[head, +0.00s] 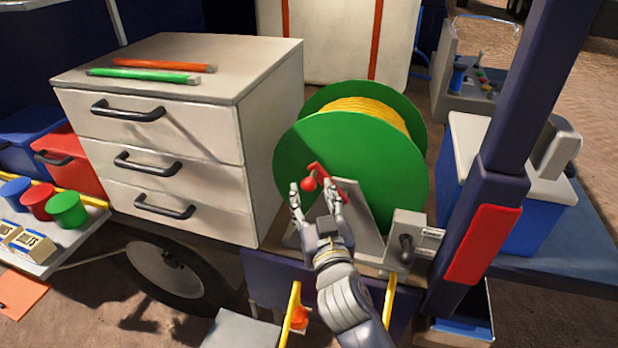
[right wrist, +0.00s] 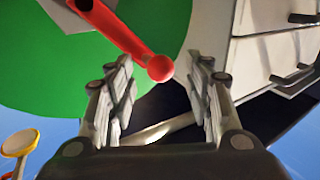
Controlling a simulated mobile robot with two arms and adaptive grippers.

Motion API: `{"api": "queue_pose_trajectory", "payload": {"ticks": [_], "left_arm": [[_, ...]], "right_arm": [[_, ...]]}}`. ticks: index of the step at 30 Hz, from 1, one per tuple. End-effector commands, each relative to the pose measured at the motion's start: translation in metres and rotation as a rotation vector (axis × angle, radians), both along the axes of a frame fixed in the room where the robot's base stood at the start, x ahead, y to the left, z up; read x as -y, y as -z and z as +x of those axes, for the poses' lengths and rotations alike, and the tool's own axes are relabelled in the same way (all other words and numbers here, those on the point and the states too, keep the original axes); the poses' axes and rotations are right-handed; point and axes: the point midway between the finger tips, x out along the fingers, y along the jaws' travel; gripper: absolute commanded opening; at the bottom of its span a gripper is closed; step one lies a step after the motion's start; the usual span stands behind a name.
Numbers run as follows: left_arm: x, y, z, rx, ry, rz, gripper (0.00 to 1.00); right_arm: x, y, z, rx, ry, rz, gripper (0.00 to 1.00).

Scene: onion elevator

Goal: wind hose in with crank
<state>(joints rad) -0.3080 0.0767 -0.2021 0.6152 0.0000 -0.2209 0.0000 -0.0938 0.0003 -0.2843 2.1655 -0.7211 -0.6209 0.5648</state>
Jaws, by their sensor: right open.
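A green reel (head: 385,165) with yellow hose (head: 368,108) wound on it stands on a grey bracket (head: 362,215). A red crank (head: 325,178) with a round red knob (head: 309,184) sits on the reel's near face. My right gripper (head: 316,196) is open in front of the reel, its fingers on either side of the knob in the head view. In the right wrist view, the knob (right wrist: 160,68) shows between the two open fingertips (right wrist: 158,85), touching neither. My left gripper is not in view.
A white drawer cabinet (head: 190,130) stands left of the reel, with an orange and a green bar on top. A grey box with a dark lever (head: 406,246) is right of the bracket. A dark blue post (head: 500,170) with a red pad rises farther right.

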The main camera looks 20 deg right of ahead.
Motion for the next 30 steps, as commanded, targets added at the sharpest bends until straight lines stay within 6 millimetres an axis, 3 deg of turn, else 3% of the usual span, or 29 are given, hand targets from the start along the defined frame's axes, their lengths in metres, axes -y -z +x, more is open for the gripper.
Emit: {"api": "queue_pose_trajectory", "payload": {"ticks": [3,9,20,26,30], "left_arm": [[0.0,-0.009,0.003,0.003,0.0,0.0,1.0],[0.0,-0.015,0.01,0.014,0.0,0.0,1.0],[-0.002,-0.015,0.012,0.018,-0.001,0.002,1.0],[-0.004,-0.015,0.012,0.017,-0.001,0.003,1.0],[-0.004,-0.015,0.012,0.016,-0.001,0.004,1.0]], "right_arm": [[0.002,-0.003,0.019,0.0,0.0,-0.001,0.47],[0.004,-0.001,0.036,-0.001,0.0,0.0,0.47],[0.005,0.001,0.04,-0.001,0.0,0.001,0.47],[0.004,0.001,0.04,-0.001,-0.001,0.001,0.02],[0.004,0.001,0.04,0.0,-0.002,0.002,0.0]]}}
